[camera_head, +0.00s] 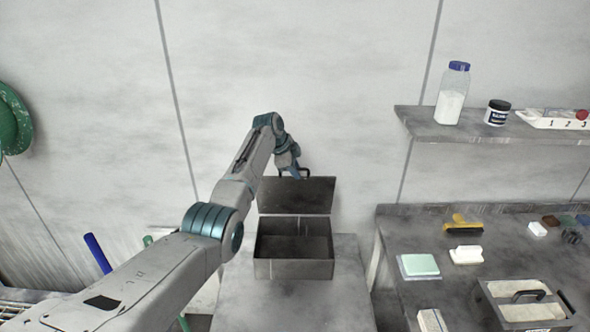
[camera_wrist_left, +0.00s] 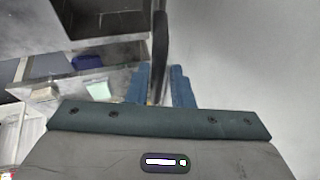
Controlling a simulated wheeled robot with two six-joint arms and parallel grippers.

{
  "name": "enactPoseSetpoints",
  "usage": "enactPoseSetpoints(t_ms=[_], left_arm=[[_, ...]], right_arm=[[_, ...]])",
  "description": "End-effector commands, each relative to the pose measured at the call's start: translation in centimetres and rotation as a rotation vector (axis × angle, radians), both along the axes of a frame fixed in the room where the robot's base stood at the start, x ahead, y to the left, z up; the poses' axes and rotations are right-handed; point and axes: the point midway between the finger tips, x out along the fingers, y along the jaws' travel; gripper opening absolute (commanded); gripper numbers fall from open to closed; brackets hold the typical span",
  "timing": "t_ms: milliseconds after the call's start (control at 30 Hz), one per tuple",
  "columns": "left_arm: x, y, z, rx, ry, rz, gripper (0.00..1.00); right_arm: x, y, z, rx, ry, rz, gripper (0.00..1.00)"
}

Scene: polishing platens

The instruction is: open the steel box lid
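The steel box (camera_head: 293,268) sits on a grey stand, its dark inside showing and looking empty. Its lid (camera_head: 296,195) stands raised, close to upright, at the back of the box. A dark handle shows at the lid's top edge. My left gripper (camera_head: 294,172) is at that handle, above the box. In the left wrist view my blue fingertips (camera_wrist_left: 161,82) lie close on both sides of the dark lid strip (camera_wrist_left: 160,40), and the box (camera_wrist_left: 105,32) shows at upper left. The exact contact is hard to see. My right gripper is out of view.
A wall shelf (camera_head: 480,138) at right holds a bottle (camera_head: 452,95), a black jar (camera_head: 497,113) and a numbered tray. The lower right bench (camera_head: 400,225) bears pads, brushes and a caddy (camera_head: 520,316). A grey wall is behind the lid.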

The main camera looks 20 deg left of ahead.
Motion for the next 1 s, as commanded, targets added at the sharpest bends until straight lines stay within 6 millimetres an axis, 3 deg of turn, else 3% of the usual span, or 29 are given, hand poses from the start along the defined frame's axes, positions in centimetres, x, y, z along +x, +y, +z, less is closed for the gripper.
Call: enactPoseSetpoints(t_ms=[467, 1000], left_arm=[[-0.2, 0.2, 0.6, 0.000, -0.003, 0.001, 0.32], [-3.4, 2.9, 8.5, -0.001, -0.002, 0.000, 0.32]], right_arm=[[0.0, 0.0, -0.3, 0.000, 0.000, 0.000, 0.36], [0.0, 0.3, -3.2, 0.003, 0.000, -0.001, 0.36]])
